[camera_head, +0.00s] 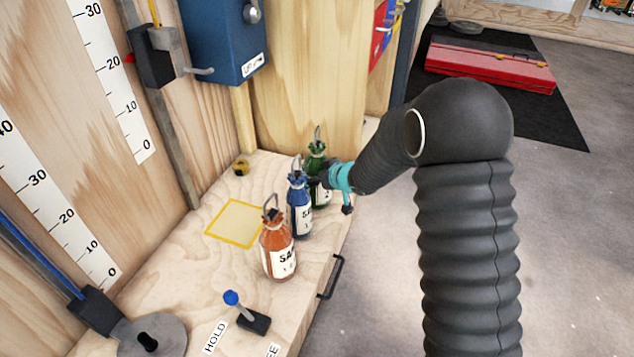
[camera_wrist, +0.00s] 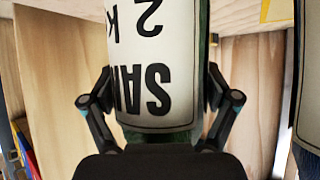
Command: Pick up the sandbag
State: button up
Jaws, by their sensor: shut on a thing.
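Three labelled sandbags with metal hooks stand in a row on the wooden bench: an orange one (camera_head: 277,250), a blue one (camera_head: 299,208) and a green one (camera_head: 317,160) at the far end. My gripper (camera_head: 328,175) reaches in from the right and is shut on the green sandbag. In the wrist view the green sandbag (camera_wrist: 155,60) fills the middle, its white label upside down, with a finger on each side. Its base is partly hidden in the head view, so I cannot tell whether it touches the bench.
The blue sandbag stands close beside the held one. A yellow-outlined square (camera_head: 236,223) lies clear on the bench (camera_head: 190,270). A blue-knobbed lever (camera_head: 240,309) and a grey disc (camera_head: 150,338) are at the near end. A blue box (camera_head: 223,40) hangs above.

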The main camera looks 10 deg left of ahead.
aim_at(318, 160)
jog(key=shift+r, duration=0.25)
jog(key=r+p, duration=0.1)
jog(key=r, duration=0.1)
jog(key=r+p, duration=0.1)
jog(key=r, duration=0.1)
jog(key=shift+w+d+r, duration=0.15)
jog(key=shift+w+r, duration=0.05)
jog(key=shift+r, duration=0.1)
jog(key=w+d+r+p, duration=0.4)
jog(key=d+r+p, duration=0.1)
jog(key=d, duration=0.5)
jog(key=shift+w+r, duration=0.4)
jog(key=shift+r, duration=0.3)
jog(key=shift+d, duration=0.1)
jog(key=shift+r+n, duration=0.1)
jog(key=shift+n, duration=0.2)
